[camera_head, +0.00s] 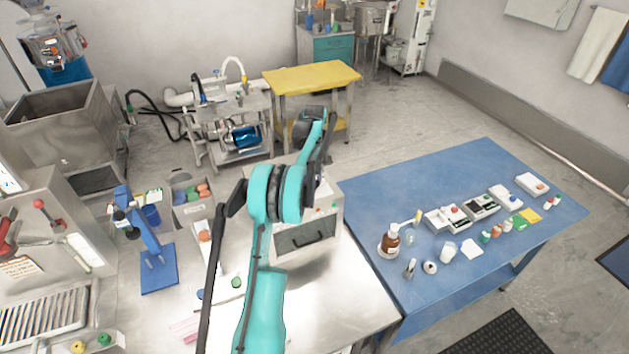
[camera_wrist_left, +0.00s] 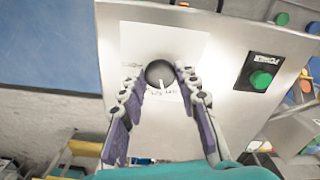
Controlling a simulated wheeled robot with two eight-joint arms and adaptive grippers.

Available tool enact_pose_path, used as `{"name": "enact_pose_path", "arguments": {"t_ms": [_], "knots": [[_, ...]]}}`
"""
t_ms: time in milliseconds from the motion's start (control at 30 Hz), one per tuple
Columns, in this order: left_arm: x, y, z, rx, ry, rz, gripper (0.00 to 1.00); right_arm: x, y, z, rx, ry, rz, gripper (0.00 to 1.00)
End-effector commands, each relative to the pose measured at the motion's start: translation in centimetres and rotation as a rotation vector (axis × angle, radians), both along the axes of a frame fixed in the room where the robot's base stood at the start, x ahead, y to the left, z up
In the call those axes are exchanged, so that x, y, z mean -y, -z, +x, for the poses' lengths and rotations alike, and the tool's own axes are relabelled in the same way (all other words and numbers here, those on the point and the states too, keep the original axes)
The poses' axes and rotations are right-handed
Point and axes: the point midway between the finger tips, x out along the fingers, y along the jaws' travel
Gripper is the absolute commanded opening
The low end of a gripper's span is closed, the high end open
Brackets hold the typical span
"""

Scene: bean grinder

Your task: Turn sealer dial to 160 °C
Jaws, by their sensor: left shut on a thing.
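The sealer's round dark dial (camera_wrist_left: 160,74) sits on a pale label on the steel front panel (camera_wrist_left: 225,85) in the left wrist view. A white pointer mark on it points toward the lower part of that picture; the scale print is too small to read. My left gripper (camera_wrist_left: 159,76) has one finger on each side of the dial and is shut on it. In the head view the steel sealer box (camera_head: 305,237) stands at the table's far right corner, and my teal arm covers part of it and the dial. My right gripper is not in view.
A green button (camera_wrist_left: 261,80) on a black plate sits beside the dial. A blue stand (camera_head: 158,265) and a bin of coloured items (camera_head: 190,215) are left of my arm. The blue table (camera_head: 440,290) to the right holds bottles and small instruments.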

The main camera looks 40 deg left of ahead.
Motion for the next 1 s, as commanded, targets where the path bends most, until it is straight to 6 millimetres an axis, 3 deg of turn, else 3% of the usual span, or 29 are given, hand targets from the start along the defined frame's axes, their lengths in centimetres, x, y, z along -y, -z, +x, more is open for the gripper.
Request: {"name": "enact_pose_path", "arguments": {"t_ms": [500, 1000], "knots": [[-0.04, -0.05, 0.05, 0.002, 0.297, 0.001, 0.03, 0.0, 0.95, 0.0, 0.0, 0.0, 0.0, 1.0], [-0.05, -0.12, 0.06, 0.002, 0.343, 0.001, 0.03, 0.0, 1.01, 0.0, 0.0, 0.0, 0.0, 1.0]]}}
